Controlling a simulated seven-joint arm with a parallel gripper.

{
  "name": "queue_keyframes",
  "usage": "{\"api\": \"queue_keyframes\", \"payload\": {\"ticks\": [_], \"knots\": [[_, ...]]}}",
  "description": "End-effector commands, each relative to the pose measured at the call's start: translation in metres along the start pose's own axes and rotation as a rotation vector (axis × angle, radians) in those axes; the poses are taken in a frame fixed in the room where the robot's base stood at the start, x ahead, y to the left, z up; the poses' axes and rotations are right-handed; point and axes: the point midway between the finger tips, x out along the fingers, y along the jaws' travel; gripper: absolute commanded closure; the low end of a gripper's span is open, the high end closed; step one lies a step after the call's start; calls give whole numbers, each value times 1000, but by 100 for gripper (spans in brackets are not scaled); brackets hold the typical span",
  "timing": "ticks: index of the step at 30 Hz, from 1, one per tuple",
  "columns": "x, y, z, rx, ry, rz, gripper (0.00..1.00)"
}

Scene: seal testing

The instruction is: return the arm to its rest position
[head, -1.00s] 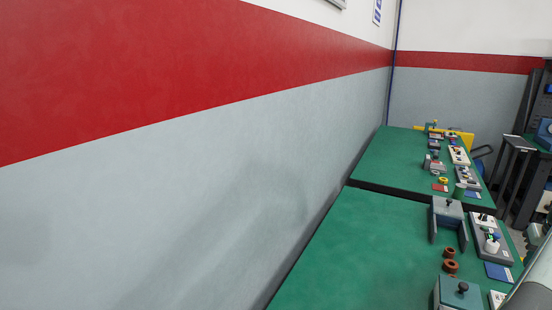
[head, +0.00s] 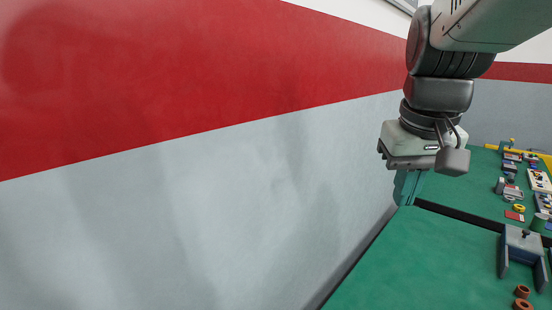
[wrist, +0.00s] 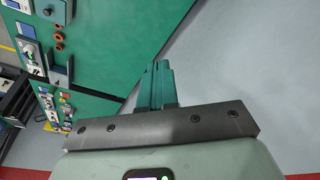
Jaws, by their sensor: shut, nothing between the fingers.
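My gripper (head: 406,188) hangs at the end of my arm in the right half of the head view. Its teal fingers point down and are together, with nothing between them. It appears raised, in front of the grey wall and the left edge of the green bench. In the wrist view my gripper's fingers (wrist: 159,68) are closed against each other, with the green bench top and grey wall behind them. No object is held.
The near green bench (head: 410,265) carries a grey-blue fixture (head: 522,243) and brown rings (head: 523,298) at its right side. A far green bench (head: 465,195) holds several small parts. The near bench's left portion is clear. A red-striped grey wall (head: 200,210) runs along the left.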

Motion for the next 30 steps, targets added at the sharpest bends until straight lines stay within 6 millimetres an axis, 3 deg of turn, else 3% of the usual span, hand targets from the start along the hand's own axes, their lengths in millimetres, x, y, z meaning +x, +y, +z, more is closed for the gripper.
{"api": "queue_keyframes", "payload": {"ticks": [1,3,8,16,30], "knots": [[-8,-22,21,-40,12,-15,100],[-13,-44,50,-81,18,-36,100],[-15,-76,107,-152,43,-77,100],[-19,-98,122,-104,225,-86,100],[-19,-99,123,-102,233,-86,100]]}}
